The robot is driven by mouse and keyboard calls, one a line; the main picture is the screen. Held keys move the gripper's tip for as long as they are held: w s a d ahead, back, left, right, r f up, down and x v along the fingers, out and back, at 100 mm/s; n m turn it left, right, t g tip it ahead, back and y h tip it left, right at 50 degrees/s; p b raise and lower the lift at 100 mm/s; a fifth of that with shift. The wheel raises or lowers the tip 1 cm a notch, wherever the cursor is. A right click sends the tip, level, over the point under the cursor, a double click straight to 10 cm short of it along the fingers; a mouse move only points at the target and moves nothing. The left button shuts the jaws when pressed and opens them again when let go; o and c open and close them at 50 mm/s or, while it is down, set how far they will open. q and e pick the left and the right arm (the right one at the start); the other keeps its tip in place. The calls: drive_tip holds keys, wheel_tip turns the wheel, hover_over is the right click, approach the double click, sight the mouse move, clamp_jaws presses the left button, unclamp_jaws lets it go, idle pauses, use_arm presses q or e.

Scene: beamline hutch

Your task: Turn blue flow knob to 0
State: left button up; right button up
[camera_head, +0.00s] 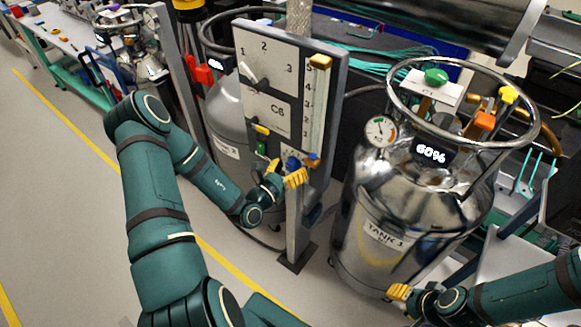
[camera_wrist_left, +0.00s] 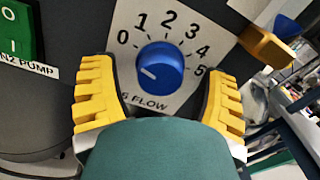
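The blue flow knob (camera_wrist_left: 165,68) is on a white dial plate in the left wrist view, with numbers 0 to 5 arching over it. A short white mark shows on the knob's lower left face, below the side where the 0 is printed. In the head view the knob (camera_head: 292,163) is low on the panel, partly hidden by my left gripper (camera_head: 284,177). My left gripper (camera_wrist_left: 158,80) is open, its yellow fingers on either side of the knob with gaps. My right gripper (camera_head: 399,292) is at the lower right, away from the panel; its opening is unclear.
The panel (camera_head: 279,49) stands on a post and carries another dial above. A green N2 pump switch (camera_wrist_left: 17,32) is left of the knob and a yellow part (camera_wrist_left: 266,47) is to its right. Tank 1 (camera_head: 385,205), reading 60%, stands right of the panel.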

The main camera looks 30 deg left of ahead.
use_arm(q)
drive_tip(key=s, duration=1.2)
drive_tip(key=shift+a, duration=0.45)
